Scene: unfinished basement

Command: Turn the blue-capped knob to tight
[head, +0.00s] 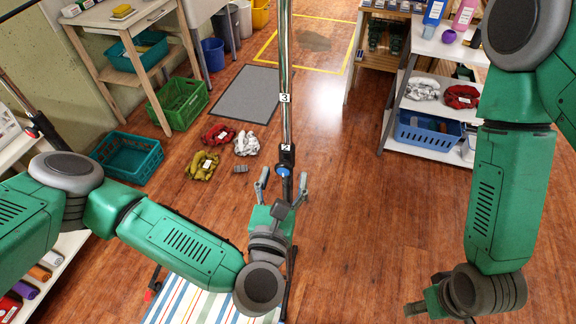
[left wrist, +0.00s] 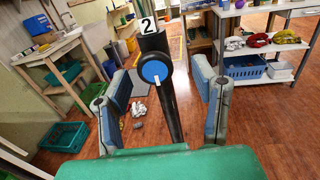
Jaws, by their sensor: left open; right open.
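The blue-capped knob (head: 283,172) sits on a dark clamp on an upright metal pole (head: 285,60), just below a white label marked 2. In the left wrist view its round blue cap (left wrist: 153,69) faces me, with a small white mark low on it and a black handle-like part extending downward. My left gripper (head: 282,182) is open, its fingers on either side of the knob. In the left wrist view the gripper (left wrist: 161,100) shows clear gaps between both fingers and the knob. My right gripper (head: 425,308) is low at the right, partly hidden and away from the pole.
A label marked 3 (head: 285,98) is higher on the pole. Red, white and yellow bundles (head: 202,165) lie on the floor left of the pole, near a teal crate (head: 128,158) and green crate (head: 180,102). Shelves (head: 432,100) stand at right. Open floor lies between.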

